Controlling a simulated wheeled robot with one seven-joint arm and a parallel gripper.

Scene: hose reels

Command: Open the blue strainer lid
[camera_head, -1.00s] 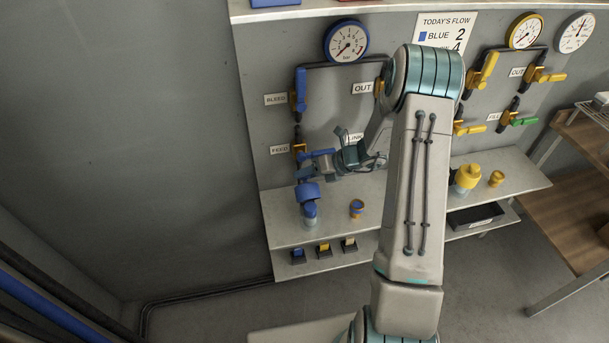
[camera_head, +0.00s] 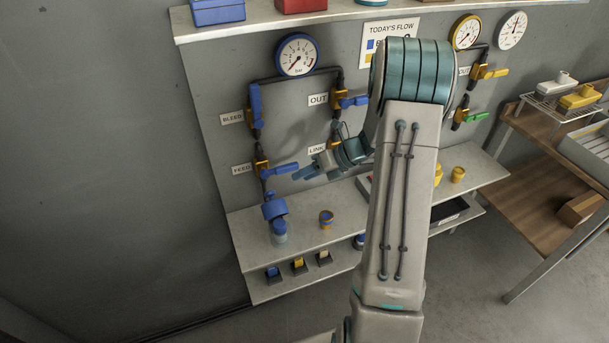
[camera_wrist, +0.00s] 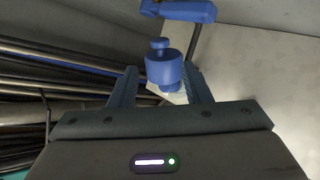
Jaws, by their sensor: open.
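The strainer (camera_head: 277,220) stands on the left of the shelf, below the FEED valve, with a blue lid (camera_head: 274,209) on top and a paler body below. In the wrist view the blue lid (camera_wrist: 165,70), with a small knob, appears between my fingers, some way beyond them. My gripper (camera_head: 300,173) is open and empty, above and to the right of the strainer. It shows in the wrist view (camera_wrist: 161,72) with both fingers apart and not touching the lid.
The blue FEED handle (camera_head: 279,170) sticks out sideways close to my gripper. The blue BLEED handle (camera_head: 256,106) and OUT handle (camera_head: 354,101) are higher on the panel. Bare shelf (camera_head: 300,238) lies between.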

